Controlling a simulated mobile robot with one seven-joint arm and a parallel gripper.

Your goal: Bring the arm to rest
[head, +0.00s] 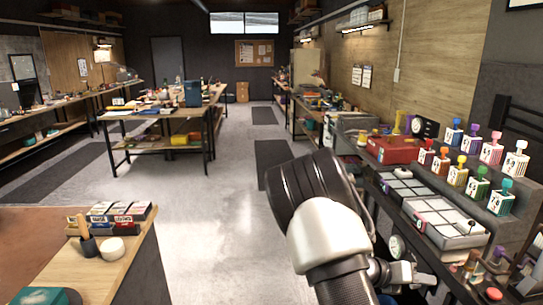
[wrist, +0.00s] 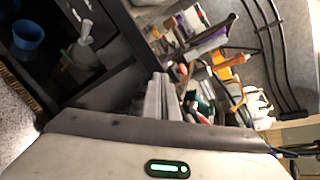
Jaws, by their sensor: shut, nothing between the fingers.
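My gripper (wrist: 162,98) shows in the wrist view, its two pale fingers side by side and shut, with nothing held between them. My gripper body with a green light fills the bottom of that view. In the head view my arm (head: 325,225) rises from the bottom, right of the middle, bent at a dark joint over the aisle floor.
Paint bottles (head: 475,175) stand on a stepped rack at right. A grey divided tray (head: 440,222) and a red box (head: 393,149) lie near it. A wooden bench (head: 105,262) is at front left. The aisle floor (head: 215,200) is clear. A blue cup (wrist: 28,35) shows in the wrist view.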

